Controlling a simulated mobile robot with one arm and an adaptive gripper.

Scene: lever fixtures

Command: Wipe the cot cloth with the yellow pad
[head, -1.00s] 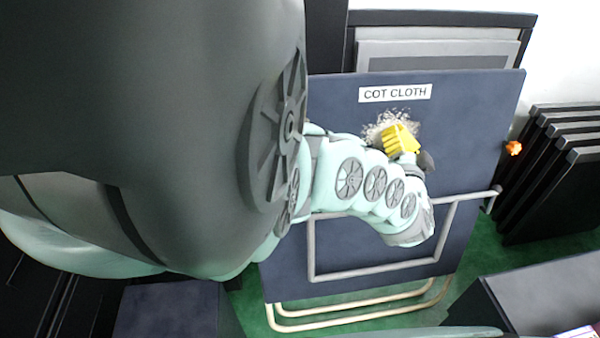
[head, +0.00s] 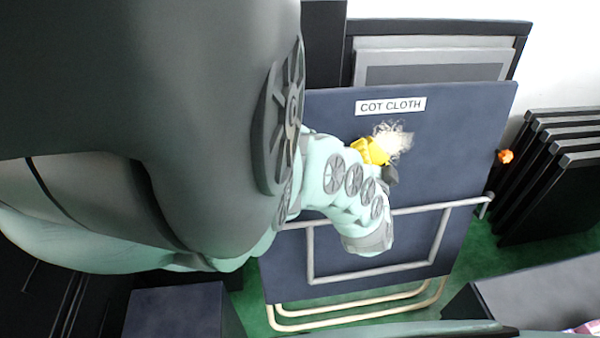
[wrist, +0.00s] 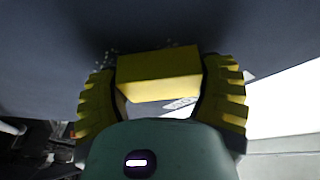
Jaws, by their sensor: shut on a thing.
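The cot cloth (head: 460,150) is a dark blue upright panel labelled "COT CLOTH" in the head view. A pale, scribble-like patch of marks (head: 399,138) shows on it below the label. My gripper (head: 371,151), with yellow ribbed fingers, is at the left edge of this patch and covers part of it. In the wrist view, the yellow pad (wrist: 158,75) is a block held between the two fingers, facing the dark cloth. A few pale specks show beside the pad there. I cannot tell whether the pad touches the cloth.
A grey tubular frame (head: 380,272) crosses the panel's lower front, with cream legs below on green floor. An orange knob (head: 505,157) sits to the panel's right. Dark folded panels (head: 555,170) lean at the right wall. A grey-topped box (head: 545,290) stands front right.

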